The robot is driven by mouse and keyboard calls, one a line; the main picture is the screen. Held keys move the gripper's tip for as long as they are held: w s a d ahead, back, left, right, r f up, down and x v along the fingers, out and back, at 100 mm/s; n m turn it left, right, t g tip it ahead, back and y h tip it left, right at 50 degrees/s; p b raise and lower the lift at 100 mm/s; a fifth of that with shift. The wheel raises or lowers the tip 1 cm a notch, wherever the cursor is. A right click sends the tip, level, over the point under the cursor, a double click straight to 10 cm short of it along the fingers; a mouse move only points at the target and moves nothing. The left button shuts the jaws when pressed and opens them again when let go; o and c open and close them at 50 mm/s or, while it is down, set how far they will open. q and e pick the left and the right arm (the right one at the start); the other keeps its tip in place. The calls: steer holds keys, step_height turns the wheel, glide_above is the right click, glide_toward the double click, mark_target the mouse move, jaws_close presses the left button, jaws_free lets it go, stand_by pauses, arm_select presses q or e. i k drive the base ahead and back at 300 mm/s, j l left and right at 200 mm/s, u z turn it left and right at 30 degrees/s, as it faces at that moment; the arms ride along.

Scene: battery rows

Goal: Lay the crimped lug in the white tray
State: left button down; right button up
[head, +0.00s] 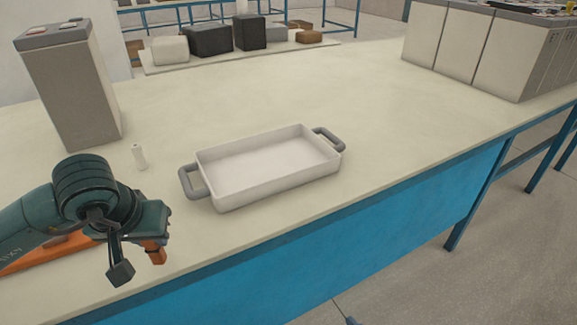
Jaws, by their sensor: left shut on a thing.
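The white tray (268,183) is empty, a shallow rectangle with a grey handle at each end, in the middle of the cream bench. My left gripper (138,264) is left of the tray and in front of it, near the bench's front edge and apart from the tray. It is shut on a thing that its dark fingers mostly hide. A small orange-brown piece (156,252) shows at its right side. I take this to be the crimped lug, but its shape is not clear. My right gripper is not in view.
A small white cylinder (139,157) stands left of the tray. A tall grey battery (70,92) stands behind it, and more batteries (483,48) stand at the back right. An orange flat thing (45,254) lies under my arm. The bench (300,92) behind the tray is clear.

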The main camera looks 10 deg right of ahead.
mark_target(267, 167)
steer(key=z, duration=1.5)
steer(key=k+j+z, duration=0.1)
steer(key=j, duration=0.3)
steer(key=k+j+z, duration=0.1)
steer(key=j, duration=0.35)
steer(key=i+j, duration=0.15)
steer(key=i, duration=0.2)
